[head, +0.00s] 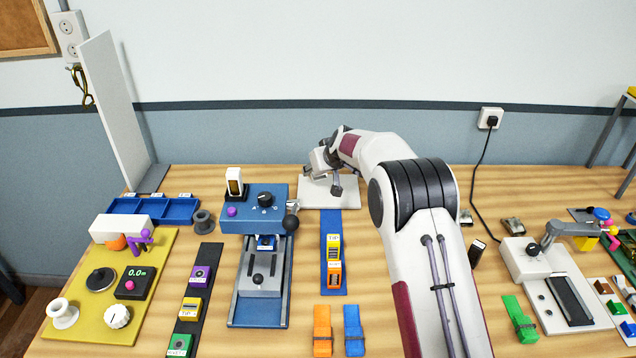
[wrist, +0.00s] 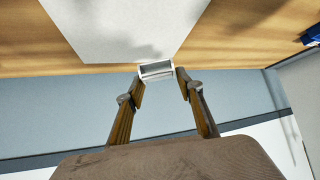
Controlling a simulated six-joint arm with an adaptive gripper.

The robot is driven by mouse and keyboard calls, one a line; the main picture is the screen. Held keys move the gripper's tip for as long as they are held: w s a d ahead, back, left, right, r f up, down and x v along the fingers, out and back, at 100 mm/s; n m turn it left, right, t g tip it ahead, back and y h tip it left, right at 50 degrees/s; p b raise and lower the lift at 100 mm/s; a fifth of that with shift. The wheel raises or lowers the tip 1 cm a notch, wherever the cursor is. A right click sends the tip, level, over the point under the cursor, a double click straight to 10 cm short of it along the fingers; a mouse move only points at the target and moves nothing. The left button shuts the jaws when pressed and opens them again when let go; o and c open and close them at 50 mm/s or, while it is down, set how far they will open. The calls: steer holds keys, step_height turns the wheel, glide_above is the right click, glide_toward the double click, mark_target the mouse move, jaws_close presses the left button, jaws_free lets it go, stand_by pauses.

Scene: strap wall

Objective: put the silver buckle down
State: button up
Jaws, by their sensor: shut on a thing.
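The silver buckle (wrist: 157,70) is a small, bright metal frame in the wrist view. My gripper (wrist: 160,76) is shut on it, with one fingertip at each side. A pale flat plate (wrist: 125,22) lies on the wooden table beyond the buckle. In the head view this plate (head: 315,201) is at the back middle of the table, and my gripper (head: 323,176) is low over it. I cannot make out the buckle in the head view. I cannot tell whether the buckle touches the plate.
A blue strap (head: 333,222) with yellow and orange blocks lies just in front of the plate. A blue press-like fixture (head: 265,215) stands to the left. Two small metal pieces, one of them here (head: 513,225), lie right of my arm.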

mark_target(317, 190)
steer(key=shift+f, duration=0.6)
steer(key=shift+f, duration=1.9)
steer(key=shift+f, duration=0.1)
steer(key=o, duration=1.2)
